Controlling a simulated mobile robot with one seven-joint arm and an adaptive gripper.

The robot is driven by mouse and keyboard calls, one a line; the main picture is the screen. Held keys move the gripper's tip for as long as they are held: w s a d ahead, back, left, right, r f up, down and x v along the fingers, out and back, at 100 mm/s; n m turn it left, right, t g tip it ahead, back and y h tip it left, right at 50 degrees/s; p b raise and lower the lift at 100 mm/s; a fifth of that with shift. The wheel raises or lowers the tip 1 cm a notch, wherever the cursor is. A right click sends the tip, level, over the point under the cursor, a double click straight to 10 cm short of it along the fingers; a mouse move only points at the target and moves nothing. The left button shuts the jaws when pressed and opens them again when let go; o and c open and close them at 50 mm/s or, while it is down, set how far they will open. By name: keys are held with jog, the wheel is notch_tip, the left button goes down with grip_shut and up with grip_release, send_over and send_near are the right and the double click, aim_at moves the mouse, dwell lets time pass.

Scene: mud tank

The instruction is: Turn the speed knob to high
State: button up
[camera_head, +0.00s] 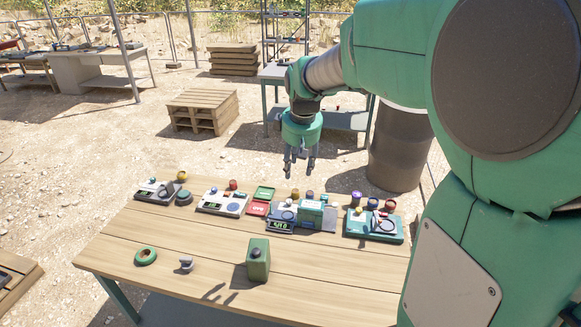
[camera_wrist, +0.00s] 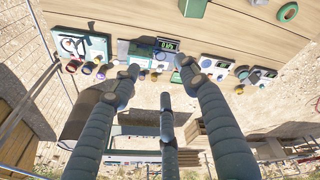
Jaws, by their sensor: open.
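Several small devices stand along the far part of the wooden table. A teal-based unit with a round dial (camera_head: 375,226) is at the right; it also shows in the wrist view (camera_wrist: 96,44). A grey and teal unit with a lit display (camera_head: 281,226) is left of it. A white unit with a display (camera_head: 222,204) and a grey unit with a display (camera_head: 157,191) stand further left. The parts are too small to tell which is the speed knob. My gripper (camera_head: 300,163) is open and empty, pointing down above and beyond the table's far edge. Its fingers (camera_wrist: 165,84) are spread in the wrist view.
On the front of the table (camera_head: 190,232) lie a green ring (camera_head: 145,257), a small grey part (camera_head: 186,264) and an upright green container (camera_head: 258,260). Red and green blocks (camera_head: 259,207) sit between the devices. A dark barrel (camera_head: 398,155) stands behind the table at right.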

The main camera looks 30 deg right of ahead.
jog(key=w+d+f+p, duration=0.2)
jog(key=w+d+f, duration=0.25)
jog(key=d, duration=0.45)
jog(key=n+g+y+p, duration=0.1)
jog(key=n+g+p, duration=0.15)
jog(key=p, duration=0.25)
send_over(359, 209)
notch_tip(359, 209, down, 24)
jog(key=r, duration=0.1)
jog(key=shift+f, duration=0.25)
jog(key=shift+f, duration=0.1)
jog(key=shift+f+p, duration=0.45)
jog(key=shift+f, duration=6.35)
grip_shut()
